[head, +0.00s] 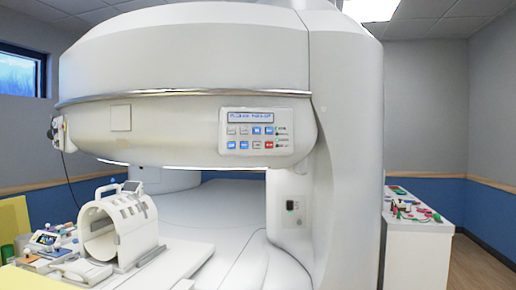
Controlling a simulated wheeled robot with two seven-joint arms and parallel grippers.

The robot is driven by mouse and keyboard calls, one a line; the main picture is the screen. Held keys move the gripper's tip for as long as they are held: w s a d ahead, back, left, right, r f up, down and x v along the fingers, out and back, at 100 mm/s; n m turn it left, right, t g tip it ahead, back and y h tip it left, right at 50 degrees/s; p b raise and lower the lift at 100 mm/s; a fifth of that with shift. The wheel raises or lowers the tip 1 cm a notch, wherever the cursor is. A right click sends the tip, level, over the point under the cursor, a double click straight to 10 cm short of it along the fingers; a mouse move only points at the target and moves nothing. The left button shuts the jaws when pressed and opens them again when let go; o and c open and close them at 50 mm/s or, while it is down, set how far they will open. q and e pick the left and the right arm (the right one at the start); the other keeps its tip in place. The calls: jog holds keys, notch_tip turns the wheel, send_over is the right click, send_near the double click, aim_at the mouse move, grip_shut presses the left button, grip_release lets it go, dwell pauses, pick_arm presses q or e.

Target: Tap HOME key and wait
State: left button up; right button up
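The control panel (256,136) is on the front right of the large white magnet (220,85). It has a blue display (250,116) with a line of text too small to read surely. Below the display are two rows of small grey, blue and red keys (256,131). The key labels are too small to read, so I cannot tell which one is HOME. Small indicator marks sit to the right of the keys. Neither of my grippers shows in the head view, and nothing is seen touching the panel.
A white ring-shaped coil (118,228) stands at the lower left, near a small screen device (46,239) and a yellow panel (14,222). A white counter (418,240) with several small coloured items is at the right. The space before the panel looks clear.

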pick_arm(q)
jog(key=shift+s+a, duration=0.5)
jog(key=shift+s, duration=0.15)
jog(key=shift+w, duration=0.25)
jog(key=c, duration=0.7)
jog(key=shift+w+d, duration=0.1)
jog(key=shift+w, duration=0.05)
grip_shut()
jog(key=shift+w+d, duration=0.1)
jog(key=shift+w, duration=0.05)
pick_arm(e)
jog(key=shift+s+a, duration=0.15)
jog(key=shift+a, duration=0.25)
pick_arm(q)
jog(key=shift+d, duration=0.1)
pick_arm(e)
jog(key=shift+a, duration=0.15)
